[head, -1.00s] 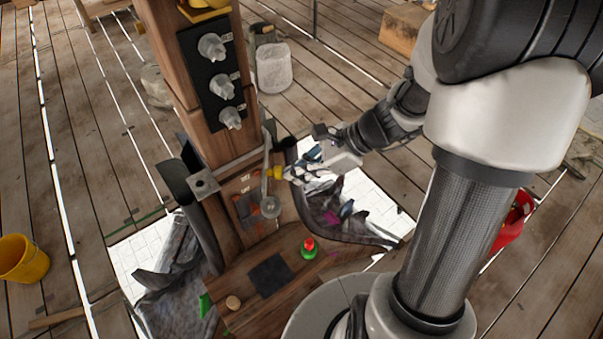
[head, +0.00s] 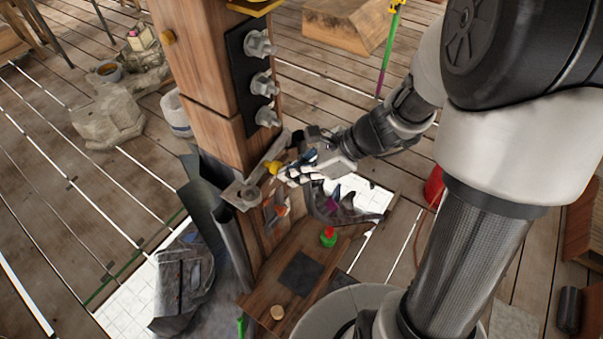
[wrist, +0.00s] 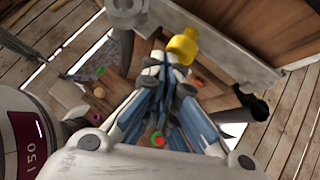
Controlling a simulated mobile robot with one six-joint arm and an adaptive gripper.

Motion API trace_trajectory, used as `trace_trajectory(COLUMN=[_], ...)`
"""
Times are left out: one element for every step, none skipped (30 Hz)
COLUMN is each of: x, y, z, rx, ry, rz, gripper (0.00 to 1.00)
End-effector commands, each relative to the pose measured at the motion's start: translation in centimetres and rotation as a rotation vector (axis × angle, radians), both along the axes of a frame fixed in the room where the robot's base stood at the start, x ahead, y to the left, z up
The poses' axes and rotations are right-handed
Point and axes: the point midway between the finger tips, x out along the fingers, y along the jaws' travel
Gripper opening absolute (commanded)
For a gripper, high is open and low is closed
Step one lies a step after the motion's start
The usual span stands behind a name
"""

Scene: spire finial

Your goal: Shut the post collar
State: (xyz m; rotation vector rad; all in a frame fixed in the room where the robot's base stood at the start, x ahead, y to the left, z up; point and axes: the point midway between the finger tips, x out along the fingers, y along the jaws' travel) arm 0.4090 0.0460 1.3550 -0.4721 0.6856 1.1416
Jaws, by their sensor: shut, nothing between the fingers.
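The post collar is a grey metal band around the wooden post (head: 205,135). Its swinging bar (head: 265,160) lies across the post's near face, and its round boss (head: 250,192) is over or against the collar's left plate (head: 232,189). I cannot tell whether they fully meet. A yellow knob (head: 272,167) stands out from the bar. In the wrist view the bar (wrist: 225,52) runs close along the post, with the yellow knob (wrist: 183,46) at my fingertips. My gripper (head: 284,177) is shut and empty, its tips touching or very near the knob.
A black panel with several grey knobs (head: 262,80) is above the collar. Below, a wooden ledge (head: 325,245) holds a red-and-green item (head: 328,236) and a dark square (head: 301,272). Dark draped sheeting (head: 185,285) hangs at left.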

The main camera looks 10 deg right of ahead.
Motion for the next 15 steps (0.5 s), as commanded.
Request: trace_trajectory(x=[0.0, 0.1, 0.1, 0.2, 0.2, 0.2, 0.3, 0.3, 0.3, 0.3, 0.3, 0.4, 0.4, 0.4, 0.4], y=[0.4, 0.5, 0.7, 0.9, 1.0, 1.1, 1.2, 1.3, 1.4, 1.5, 1.5, 1.6, 1.6, 1.6, 1.6], z=[0.0, 0.0, 0.0, 0.0, 0.0, 0.0, 0.0, 0.0, 0.0, 0.0, 0.0, 0.0, 0.0, 0.0, 0.0], rx=[0.0, 0.0, 0.0, 0.0, 0.0, 0.0, 0.0, 0.0, 0.0, 0.0, 0.0, 0.0, 0.0, 0.0, 0.0], ry=[0.0, -0.001, -0.001, -0.001, 0.0, 0.0, 0.0, 0.001, 0.001, 0.001, 0.001, 0.001, 0.001, 0.001, 0.001], rz=[0.001, 0.002, 0.002, 0.002, 0.001, 0.001, 0.001, 0.001, 0.001, 0.001, 0.001, 0.001, 0.001, 0.001, 0.001], gripper=[0.0, 0.0, 0.0, 0.0, 0.0, 0.0, 0.0, 0.0, 0.0, 0.0, 0.0, 0.0, 0.0, 0.0, 0.0])
